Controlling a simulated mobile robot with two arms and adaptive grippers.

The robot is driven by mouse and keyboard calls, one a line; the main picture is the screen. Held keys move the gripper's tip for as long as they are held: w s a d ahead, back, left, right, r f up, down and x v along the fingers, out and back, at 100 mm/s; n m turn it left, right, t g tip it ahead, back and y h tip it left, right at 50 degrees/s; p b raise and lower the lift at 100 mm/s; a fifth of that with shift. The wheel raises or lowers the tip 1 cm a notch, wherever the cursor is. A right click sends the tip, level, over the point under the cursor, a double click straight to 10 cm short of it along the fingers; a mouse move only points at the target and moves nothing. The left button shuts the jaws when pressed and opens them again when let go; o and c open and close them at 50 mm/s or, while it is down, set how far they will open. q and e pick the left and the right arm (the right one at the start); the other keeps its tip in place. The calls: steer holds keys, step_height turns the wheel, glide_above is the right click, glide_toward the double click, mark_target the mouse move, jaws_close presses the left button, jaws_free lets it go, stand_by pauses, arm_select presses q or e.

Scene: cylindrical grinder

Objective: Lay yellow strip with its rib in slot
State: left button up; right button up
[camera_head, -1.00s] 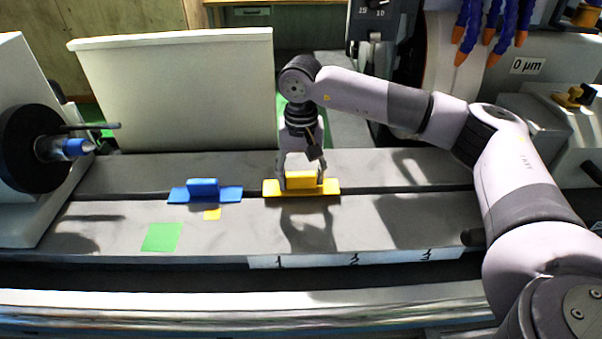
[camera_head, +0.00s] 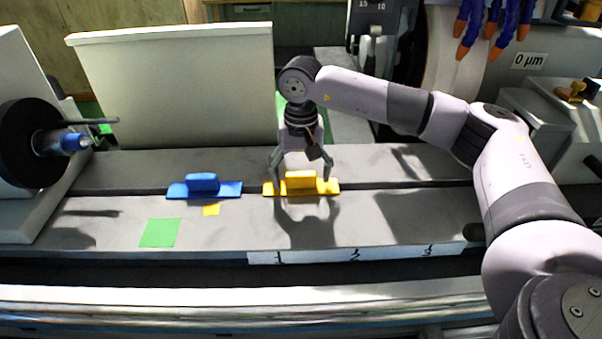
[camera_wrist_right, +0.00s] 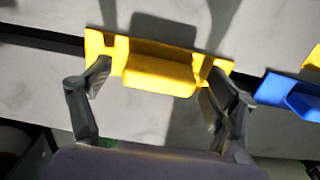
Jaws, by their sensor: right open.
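The yellow strip (camera_head: 301,184) lies flat along the dark slot (camera_head: 385,186) in the grey table, its raised block upward. Its underside and rib are hidden, so I cannot tell how deep the rib sits. My right gripper (camera_head: 300,180) is open, its fingers spread either side of the block and apart from it. In the right wrist view the strip (camera_wrist_right: 160,68) lies beyond the open fingertips (camera_wrist_right: 155,85), which stand left and right of its block. My left gripper is not in view.
A blue strip (camera_head: 204,188) with a raised block lies on the slot to the left. A green square (camera_head: 160,233) and a small yellow-orange patch (camera_head: 211,210) are on the front table surface. A white panel (camera_head: 180,95) stands behind.

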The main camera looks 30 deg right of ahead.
mark_target(301, 173)
step_height(301, 173, up, 12)
stand_by(0.6)
steer(key=shift+r, duration=0.1)
stand_by(0.4)
